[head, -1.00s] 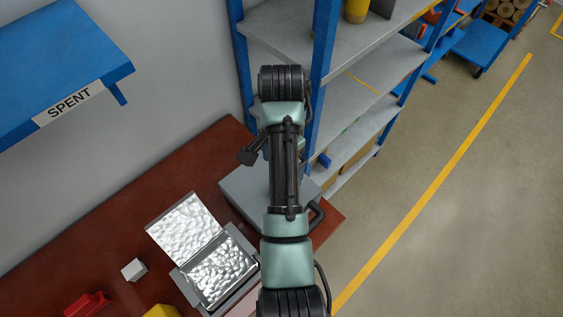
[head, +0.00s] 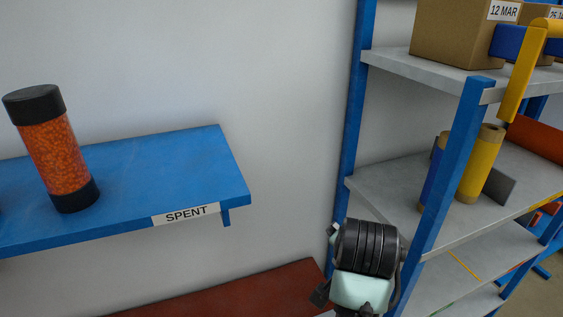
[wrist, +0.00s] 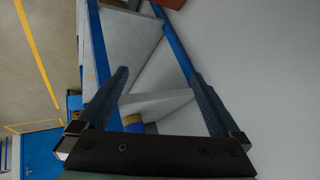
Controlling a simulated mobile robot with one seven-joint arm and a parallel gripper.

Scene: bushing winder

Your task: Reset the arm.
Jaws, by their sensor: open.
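My gripper (wrist: 158,80) is open and empty in the wrist view. Its two dark fingers stand wide apart, with grey shelf boards and blue uprights beyond them. In the head view the upper part of my arm (head: 366,255) is at the bottom, right of centre, in front of the shelving rack (head: 460,140). The fingers cannot be made out in the head view.
A blue wall shelf (head: 150,175) labelled SPENT holds a black-capped jar of orange beads (head: 53,155). The rack carries cardboard boxes (head: 460,35) and a yellow roll (head: 481,165). A red-brown bench top (head: 250,292) shows below. Bare wall lies between shelf and rack.

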